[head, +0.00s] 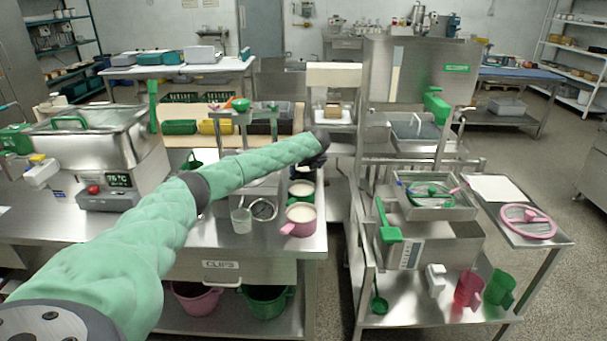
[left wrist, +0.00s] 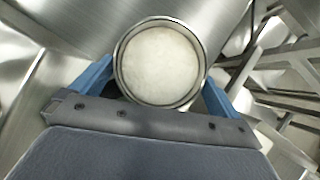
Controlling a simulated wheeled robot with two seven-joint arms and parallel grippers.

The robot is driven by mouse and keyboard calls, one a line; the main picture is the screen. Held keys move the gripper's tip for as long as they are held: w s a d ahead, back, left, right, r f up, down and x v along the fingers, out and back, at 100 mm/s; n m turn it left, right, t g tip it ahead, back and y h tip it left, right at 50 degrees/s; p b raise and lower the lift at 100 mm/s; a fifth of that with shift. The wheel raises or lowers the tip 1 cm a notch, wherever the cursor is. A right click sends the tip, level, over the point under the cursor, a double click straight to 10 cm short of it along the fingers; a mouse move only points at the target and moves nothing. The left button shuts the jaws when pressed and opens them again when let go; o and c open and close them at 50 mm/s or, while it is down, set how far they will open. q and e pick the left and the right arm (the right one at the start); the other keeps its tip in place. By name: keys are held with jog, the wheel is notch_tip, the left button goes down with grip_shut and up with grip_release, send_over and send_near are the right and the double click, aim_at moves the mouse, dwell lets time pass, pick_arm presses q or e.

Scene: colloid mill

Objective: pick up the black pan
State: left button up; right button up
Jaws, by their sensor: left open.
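In the left wrist view, a round pan (left wrist: 160,104) with a dark and metallic rim and pale contents lies between the blue fingers of my left gripper (left wrist: 157,77). The fingers stand apart on either side of it; I cannot tell whether they touch it. In the head view my left arm reaches over the bench to the back of a row of pans, and its dark wrist end hides most of the gripper and the pan there. The pan's handle is hidden. My right gripper is not in view.
A green pan (head: 301,190) and a pink pan (head: 299,217) stand in front on the same bench (head: 205,235). A steel cart (head: 430,305) stands to the right, across a narrow gap.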

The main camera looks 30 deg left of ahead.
pick_arm(q)
jog(key=shift+w+a+f, duration=0.2)
jog(key=shift+a+f, duration=0.1)
jog(key=shift+f, duration=0.25)
jog(key=c, duration=1)
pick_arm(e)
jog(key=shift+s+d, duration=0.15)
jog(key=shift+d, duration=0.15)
pick_arm(q)
jog(key=shift+r, duration=0.1)
